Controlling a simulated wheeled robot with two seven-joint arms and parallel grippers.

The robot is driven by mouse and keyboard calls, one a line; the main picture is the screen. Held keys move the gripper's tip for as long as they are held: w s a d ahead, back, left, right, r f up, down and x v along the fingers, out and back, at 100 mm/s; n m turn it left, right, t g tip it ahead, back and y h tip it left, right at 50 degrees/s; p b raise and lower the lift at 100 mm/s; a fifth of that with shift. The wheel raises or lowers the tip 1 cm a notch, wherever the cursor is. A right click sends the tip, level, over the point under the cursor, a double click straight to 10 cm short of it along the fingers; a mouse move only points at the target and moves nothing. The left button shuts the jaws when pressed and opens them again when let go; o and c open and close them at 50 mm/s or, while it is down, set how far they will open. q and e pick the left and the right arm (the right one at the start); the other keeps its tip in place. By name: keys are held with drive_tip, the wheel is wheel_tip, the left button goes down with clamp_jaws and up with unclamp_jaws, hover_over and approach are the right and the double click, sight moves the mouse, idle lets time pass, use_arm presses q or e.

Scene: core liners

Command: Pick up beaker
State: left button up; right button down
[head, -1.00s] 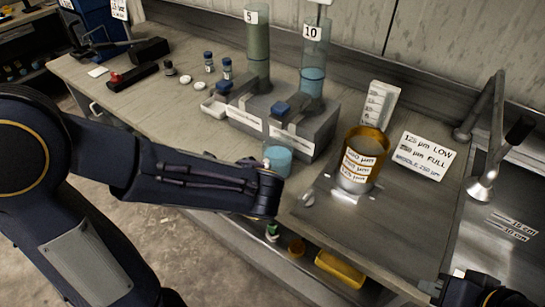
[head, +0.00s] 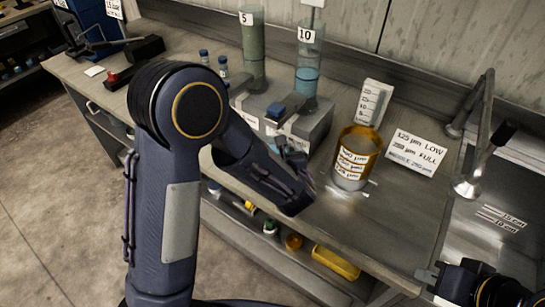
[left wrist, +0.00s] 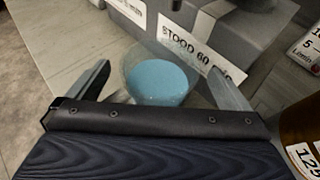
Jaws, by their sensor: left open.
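The beaker (left wrist: 160,82), a small clear vessel with blue liquid, stands on the bench in front of the grey stand with the "STOOD 60" label. In the left wrist view my left gripper (left wrist: 158,76) is open, with one finger on each side of the beaker; contact cannot be told. In the head view my left gripper (head: 288,150) is low at the bench's front edge, and my arm hides most or all of the beaker. My right gripper (head: 431,287) is at the lower right, empty, with its fingers seemingly apart.
An amber labelled beaker (head: 356,158) stands to the right on the bench. Cylinders marked 5 (head: 251,50) and 10 (head: 307,65) stand behind in the grey stand (head: 300,128).

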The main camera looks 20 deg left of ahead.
use_arm(q)
drive_tip(key=shift+c, duration=0.4)
drive_tip(key=c, duration=1.1)
